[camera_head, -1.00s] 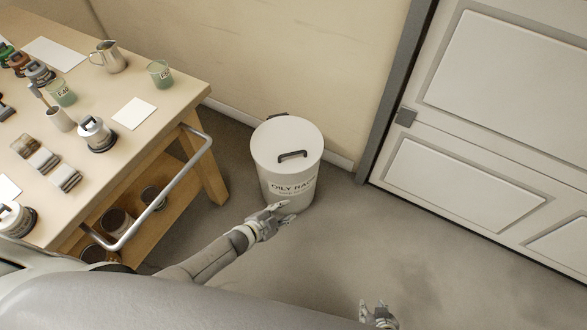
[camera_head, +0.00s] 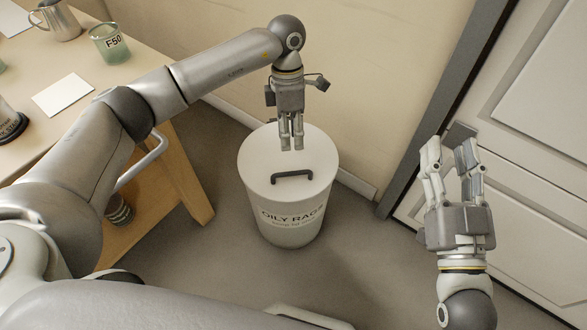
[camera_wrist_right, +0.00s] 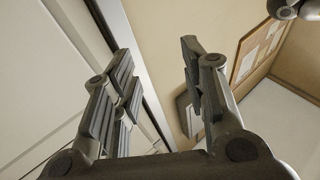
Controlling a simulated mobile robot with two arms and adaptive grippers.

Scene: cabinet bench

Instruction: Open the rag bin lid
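The rag bin (camera_head: 290,232) is a white, round bin lettered "OILY RAGS". It stands on the floor in the middle of the head view. Its lid (camera_head: 262,170) lies flat and closed, with a dark bar handle (camera_head: 292,176) on top. My left gripper (camera_head: 291,148) points down over the back part of the lid, behind the handle in the picture. Its fingers look close together and empty, but their opening is unclear from this angle. My right gripper (camera_head: 451,152) is raised to the right of the bin. It is open and empty, also in the right wrist view (camera_wrist_right: 158,75).
The wooden bench (camera_head: 75,120) with a metal side rail (camera_head: 145,160) stands left of the bin. A glass (camera_head: 110,43), a metal jug (camera_head: 57,20) and a paper sheet (camera_head: 63,95) are on it. A door (camera_head: 535,130) is at the right. Floor in front is open.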

